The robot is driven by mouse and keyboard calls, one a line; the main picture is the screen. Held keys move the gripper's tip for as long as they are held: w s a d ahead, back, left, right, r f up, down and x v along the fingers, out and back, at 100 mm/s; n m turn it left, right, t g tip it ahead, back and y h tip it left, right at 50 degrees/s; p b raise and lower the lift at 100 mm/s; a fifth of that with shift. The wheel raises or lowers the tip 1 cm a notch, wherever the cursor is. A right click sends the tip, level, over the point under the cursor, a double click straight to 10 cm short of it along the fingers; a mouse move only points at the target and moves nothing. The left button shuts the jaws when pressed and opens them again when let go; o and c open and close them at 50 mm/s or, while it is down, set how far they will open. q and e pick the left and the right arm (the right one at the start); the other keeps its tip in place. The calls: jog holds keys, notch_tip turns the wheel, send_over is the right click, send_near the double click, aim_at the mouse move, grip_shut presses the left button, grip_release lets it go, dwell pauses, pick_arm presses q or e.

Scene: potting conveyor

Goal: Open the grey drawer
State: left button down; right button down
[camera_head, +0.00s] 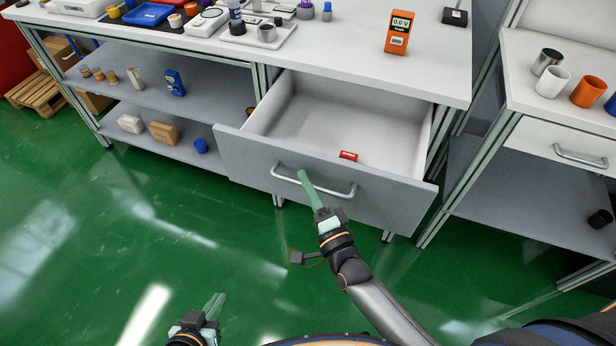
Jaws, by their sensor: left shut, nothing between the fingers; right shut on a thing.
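The grey drawer (231,157) under the white workbench is pulled well out, and its white inside shows. A small red item (348,156) lies inside, near the front panel. A curved metal handle (335,192) runs across the drawer front. My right gripper (303,175) reaches up to the handle and is shut on its left part; the green fingers cover that spot. My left gripper (217,302) is low in the picture, over the green floor, shut and empty, away from the drawer.
The workbench top (330,45) holds an orange meter (398,32), bottles and small parts. Shelves to the left carry a blue meter (174,83) and boxes. A second bench with cups (587,92) and a closed drawer (560,145) stands right. The floor in front is clear.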

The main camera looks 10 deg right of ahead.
jog(key=shift+s+a, duration=0.1)
jog(key=shift+s, duration=0.05)
jog(key=c, duration=0.9)
grip_release()
pick_arm(q)
jog(key=shift+s, duration=0.15)
jog(key=shift+s+f, duration=0.1)
jog(key=shift+s, duration=0.1)
pick_arm(e)
jog(key=shift+s, duration=0.1)
